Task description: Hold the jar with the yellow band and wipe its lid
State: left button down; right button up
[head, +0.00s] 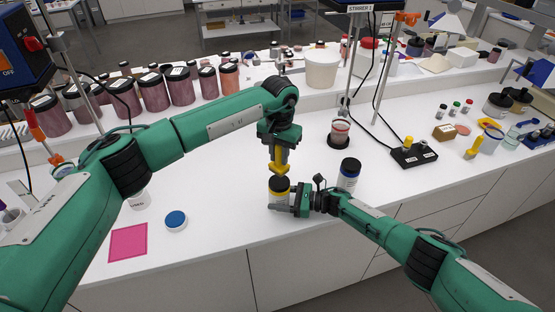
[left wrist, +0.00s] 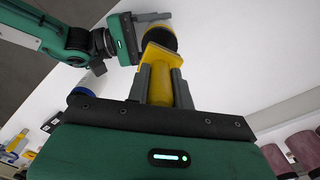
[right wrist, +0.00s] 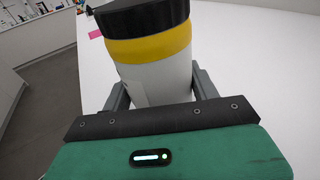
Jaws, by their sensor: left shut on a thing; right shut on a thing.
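The jar with the yellow band (head: 279,196) stands on the white counter. It has a white body and a black lid. My right gripper (head: 290,207) is shut on its body from the right. The right wrist view shows the white body, yellow band and black lid (right wrist: 148,18) between the fingers, but not the lid's top. My left gripper (head: 280,148) points down above the jar and is shut on a yellow tool (head: 280,167). In the left wrist view the tool (left wrist: 160,87) reaches to the lid (left wrist: 161,36). I cannot tell whether they touch.
A pink square (head: 128,242), a blue-topped round item (head: 176,219) and a white cup (head: 139,200) are at left. Large dark-lidded jars (head: 181,87) line the back. The front middle is clear.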

jog(key=shift+s+d+f, duration=0.1)
jog(key=shift+s+f, duration=0.05)
jog(key=shift+f, duration=0.25)
jog(key=o, duration=1.1)
jog(key=shift+o, duration=1.1)
pick_arm(q)
jog(key=shift+w, duration=0.1)
pick_arm(e)
jog(key=shift+w+r, duration=0.1)
jog(key=shift+w, duration=0.1)
jog(key=v, duration=1.2)
jog(key=shift+d, duration=0.1)
